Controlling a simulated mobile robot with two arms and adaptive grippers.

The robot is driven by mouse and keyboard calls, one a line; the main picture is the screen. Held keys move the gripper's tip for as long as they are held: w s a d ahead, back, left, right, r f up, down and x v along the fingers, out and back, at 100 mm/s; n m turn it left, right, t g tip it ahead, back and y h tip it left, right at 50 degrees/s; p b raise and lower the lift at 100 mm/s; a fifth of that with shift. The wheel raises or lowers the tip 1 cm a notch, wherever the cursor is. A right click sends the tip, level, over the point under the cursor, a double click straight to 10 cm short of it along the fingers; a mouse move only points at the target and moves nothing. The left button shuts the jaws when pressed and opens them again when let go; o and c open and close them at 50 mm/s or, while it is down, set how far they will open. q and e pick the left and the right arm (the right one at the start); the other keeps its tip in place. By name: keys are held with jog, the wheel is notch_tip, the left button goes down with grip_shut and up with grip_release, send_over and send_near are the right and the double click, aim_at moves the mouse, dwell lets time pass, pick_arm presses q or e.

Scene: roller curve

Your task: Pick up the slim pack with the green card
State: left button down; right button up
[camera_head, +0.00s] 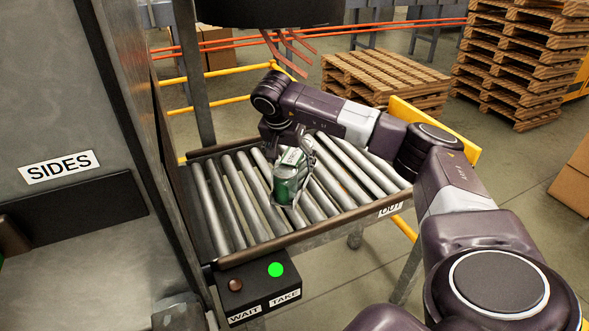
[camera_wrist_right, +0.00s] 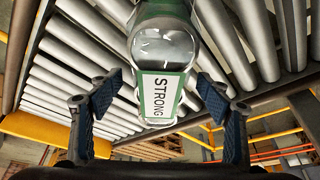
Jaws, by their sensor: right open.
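The slim pack (camera_head: 285,190) stands on the roller conveyor, clear plastic with a green card. In the right wrist view the pack (camera_wrist_right: 165,50) fills the top middle, with a white label reading STRONG facing me. My right gripper (camera_head: 292,165) is at the pack, partly in front of its upper part. In the right wrist view the open fingers (camera_wrist_right: 160,100) are on either side of the pack's labelled end, with gaps on both sides. How deep the pack sits between them I cannot tell. My left gripper is not in view.
The roller conveyor (camera_head: 247,243) has a raised rim and an OUT label. A box (camera_head: 254,294) at its front carries WAIT and TAKE labels; the green lamp (camera_head: 275,269) is lit. A cabinet (camera_head: 60,130) marked SIDES stands left. Pallets (camera_head: 385,75) are behind.

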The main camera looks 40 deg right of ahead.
jog(key=x, duration=0.2)
jog(key=p+x, duration=0.1)
jog(key=x, duration=0.1)
jog(key=shift+w+d+f, duration=0.2)
jog(key=shift+d+f, duration=0.05)
jog(key=shift+d, duration=0.1)
grip_shut()
jog(key=shift+w+r, duration=0.1)
jog(key=shift+r, duration=0.05)
